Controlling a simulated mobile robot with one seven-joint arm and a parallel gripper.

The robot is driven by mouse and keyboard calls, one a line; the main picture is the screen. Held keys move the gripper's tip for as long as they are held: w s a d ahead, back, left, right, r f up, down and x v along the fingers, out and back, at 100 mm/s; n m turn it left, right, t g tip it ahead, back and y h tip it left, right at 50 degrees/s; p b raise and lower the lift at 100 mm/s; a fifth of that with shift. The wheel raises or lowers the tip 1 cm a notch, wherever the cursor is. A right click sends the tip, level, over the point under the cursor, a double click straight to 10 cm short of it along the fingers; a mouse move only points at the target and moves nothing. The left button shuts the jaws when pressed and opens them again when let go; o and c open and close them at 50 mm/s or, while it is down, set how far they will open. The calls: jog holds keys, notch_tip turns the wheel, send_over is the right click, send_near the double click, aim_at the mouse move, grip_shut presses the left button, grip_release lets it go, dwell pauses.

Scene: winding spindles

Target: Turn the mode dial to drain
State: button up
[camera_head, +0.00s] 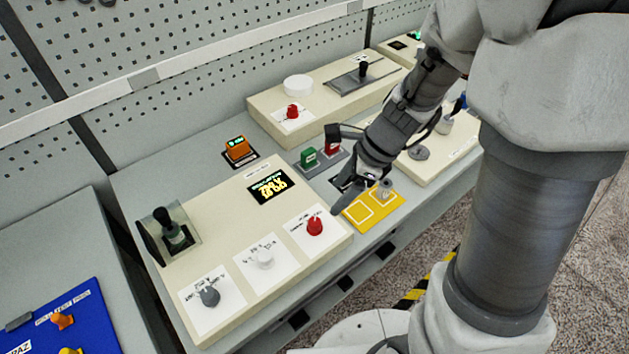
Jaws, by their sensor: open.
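A cream control panel (225,262) carries three knobs on white label plates along its front side: a dark grey one (209,297), a white one (265,258) and a red one (315,226). The labels are too small to read, so I cannot tell which is the mode dial or where drain is marked. My gripper (362,196) is open, pointing down to the right of this panel, near a yellow plate (391,208). It is apart from all three knobs, and the red one is closest. I see nothing held between its fingers.
The panel also has a lit display (270,187) and a black lever behind a clear guard (178,232). Green (309,157) and red buttons stand just behind my gripper. A second cream panel (265,110) with another red knob (292,111) is at the back. A blue board (75,318) lies at left.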

aim_at(315, 222)
jog(key=b+x, duration=0.3)
jog(key=x, duration=0.8)
jog(key=shift+a+f, duration=0.2)
jog(key=shift+f, duration=0.15)
grip_shut()
